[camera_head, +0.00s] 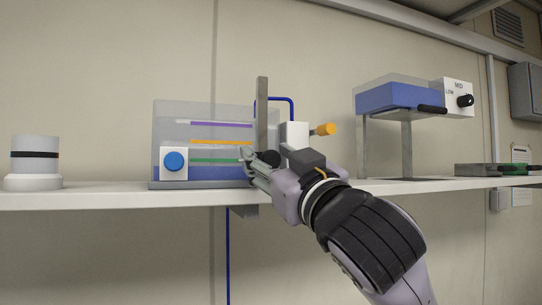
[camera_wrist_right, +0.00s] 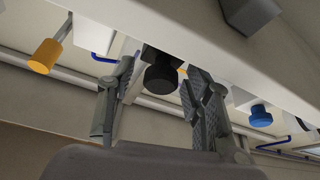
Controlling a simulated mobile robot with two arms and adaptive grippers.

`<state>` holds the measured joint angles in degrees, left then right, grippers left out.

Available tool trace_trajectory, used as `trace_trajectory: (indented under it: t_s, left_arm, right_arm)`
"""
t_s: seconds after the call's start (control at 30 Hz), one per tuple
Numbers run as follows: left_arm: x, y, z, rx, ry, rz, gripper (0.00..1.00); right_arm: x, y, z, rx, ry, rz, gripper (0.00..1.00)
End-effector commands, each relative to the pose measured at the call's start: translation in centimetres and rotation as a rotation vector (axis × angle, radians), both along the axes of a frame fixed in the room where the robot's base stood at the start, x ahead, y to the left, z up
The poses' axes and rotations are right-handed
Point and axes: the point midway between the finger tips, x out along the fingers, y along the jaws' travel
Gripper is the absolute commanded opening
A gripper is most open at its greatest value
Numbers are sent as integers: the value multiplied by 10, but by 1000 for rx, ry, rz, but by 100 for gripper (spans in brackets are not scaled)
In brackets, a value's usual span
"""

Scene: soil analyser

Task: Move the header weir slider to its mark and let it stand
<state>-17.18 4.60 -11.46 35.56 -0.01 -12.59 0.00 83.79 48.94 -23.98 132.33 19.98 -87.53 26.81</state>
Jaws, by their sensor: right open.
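A clear tank (camera_head: 215,115) with blue liquid at its bottom and purple, orange and green level lines stands on the shelf. A grey upright post (camera_head: 262,100) rises at its right end. A round black knob (camera_head: 268,157), which appears to be the weir slider's, sits low by the post, partly hidden by my right gripper (camera_head: 254,164). In the right wrist view the black knob (camera_wrist_right: 161,79) lies between the two spread fingers of this gripper (camera_wrist_right: 161,72), with a gap on each side. My right gripper is open and holds nothing. My left gripper is not in view.
A blue knob (camera_head: 174,161) is on the tank's front left. An orange-handled lever (camera_head: 324,130) sticks out right of the post, close above my right wrist. A raised blue tray (camera_head: 398,97) with a dial box (camera_head: 458,98) stands farther right. A white cylinder (camera_head: 35,160) stands left.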

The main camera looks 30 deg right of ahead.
Motion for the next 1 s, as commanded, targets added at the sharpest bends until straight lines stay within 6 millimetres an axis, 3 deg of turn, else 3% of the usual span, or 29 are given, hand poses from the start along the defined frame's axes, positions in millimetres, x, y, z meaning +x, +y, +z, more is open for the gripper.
trace_trajectory:
  t_s: [0.1, 0.8, 1.0]
  left_arm:
    - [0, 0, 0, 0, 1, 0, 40]
    - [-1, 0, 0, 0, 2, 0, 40]
    - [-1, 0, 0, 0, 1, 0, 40]
  right_arm:
    - [0, 0, 0, 0, 1, 0, 46]
    - [-1, 0, 0, -1, 0, 0, 0]
    - [-1, 0, 0, -1, 0, 0, 0]
